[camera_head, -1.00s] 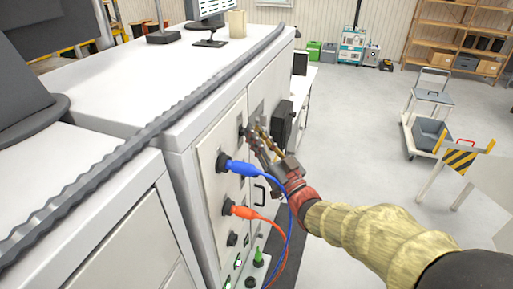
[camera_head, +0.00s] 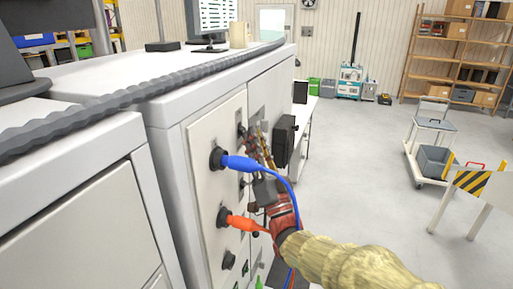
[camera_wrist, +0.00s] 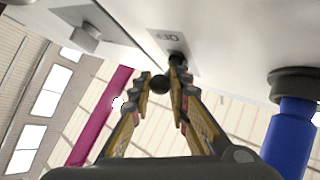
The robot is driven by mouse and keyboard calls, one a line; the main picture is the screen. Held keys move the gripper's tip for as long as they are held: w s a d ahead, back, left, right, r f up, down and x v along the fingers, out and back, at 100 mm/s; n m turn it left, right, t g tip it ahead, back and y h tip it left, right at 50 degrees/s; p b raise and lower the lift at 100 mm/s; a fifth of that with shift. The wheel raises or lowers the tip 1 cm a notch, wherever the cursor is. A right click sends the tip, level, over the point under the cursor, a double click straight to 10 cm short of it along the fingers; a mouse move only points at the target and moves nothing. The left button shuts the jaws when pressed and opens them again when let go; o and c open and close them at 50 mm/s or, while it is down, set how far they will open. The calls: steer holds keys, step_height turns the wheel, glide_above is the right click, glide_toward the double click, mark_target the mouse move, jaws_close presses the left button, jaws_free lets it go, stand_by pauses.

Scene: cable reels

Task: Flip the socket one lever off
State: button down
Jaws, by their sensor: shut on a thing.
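The socket lever is a black stalk with a round knob (camera_wrist: 160,84) between my fingertips in the wrist view. An "OFF" label (camera_wrist: 163,38) is beside its base. In the head view my gripper (camera_head: 254,136) is at the upper part of the cabinet's front panel, its fingers partly covering the lever. It is shut on the lever. A blue plug (camera_head: 240,163) sits in the upper socket, with an orange plug (camera_head: 243,223) below it. The blue plug also shows at the right of the wrist view (camera_wrist: 290,140).
A black box (camera_head: 284,141) juts from the panel just beyond my gripper. The blue and orange cables hang close to my wrist.

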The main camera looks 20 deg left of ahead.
steer(key=shift+f, duration=0.1)
stand_by(0.4)
steer(key=c, duration=1.7)
jaws_free()
steer(key=r+n+g+y+p, duration=0.1)
steer(key=p, duration=0.3)
steer(key=shift+d+r+n+g, duration=0.15)
steer(key=shift+n+g, duration=0.25)
steer(key=n+g+p, duration=0.1)
steer(key=p, duration=0.1)
steer(key=n+g+p, duration=0.1)
steer(key=p, duration=0.2)
steer(key=shift+r, duration=0.3)
